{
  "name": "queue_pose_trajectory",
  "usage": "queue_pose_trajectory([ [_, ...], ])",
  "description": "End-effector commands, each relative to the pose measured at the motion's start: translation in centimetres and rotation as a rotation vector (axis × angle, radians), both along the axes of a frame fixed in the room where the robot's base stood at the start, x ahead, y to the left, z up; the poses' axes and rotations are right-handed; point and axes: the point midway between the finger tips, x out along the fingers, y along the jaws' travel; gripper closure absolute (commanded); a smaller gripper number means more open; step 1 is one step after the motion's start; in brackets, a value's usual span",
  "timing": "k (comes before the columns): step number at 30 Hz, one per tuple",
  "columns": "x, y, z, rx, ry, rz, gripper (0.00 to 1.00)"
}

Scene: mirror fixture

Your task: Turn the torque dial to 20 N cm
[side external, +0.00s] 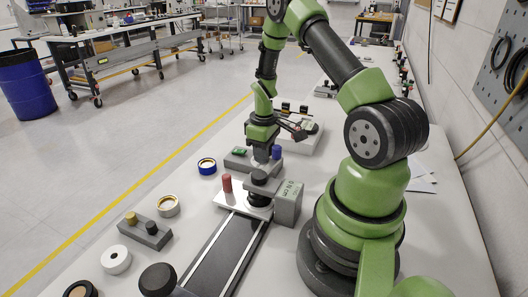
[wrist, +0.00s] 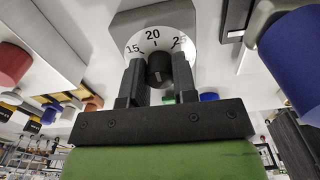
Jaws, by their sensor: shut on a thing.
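The torque dial (wrist: 133,47) shows in the wrist view as a white scale with 15, 20 and 25 printed along its edge, 20 at the top middle. Its black knob (wrist: 159,66) sits between the two dark fingers of my gripper (wrist: 159,78), which is shut on it. A pale mark on the knob seems to point up toward 20, but it is too small to read exactly. In the side view, my arm comes down over the fixture, and the dial's scale cannot be read there. A grey block (side external: 288,205) marked N cm stands beside it.
A red peg (side external: 227,183) and a blue peg (side external: 276,152) stand close to my wrist. The blue one is large at the right of the wrist view (wrist: 293,55). A dark rail runs toward the front.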

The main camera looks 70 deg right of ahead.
Motion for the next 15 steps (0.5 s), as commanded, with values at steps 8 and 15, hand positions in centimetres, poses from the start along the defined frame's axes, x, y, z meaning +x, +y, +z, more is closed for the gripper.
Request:
queue_pose_trajectory([
  [8, -0.11, 0.07, 0.03, 0.003, 0.004, 0.009, 0.97],
  [15, -0.10, 0.05, 0.03, 0.003, 0.003, 0.008, 0.60],
])
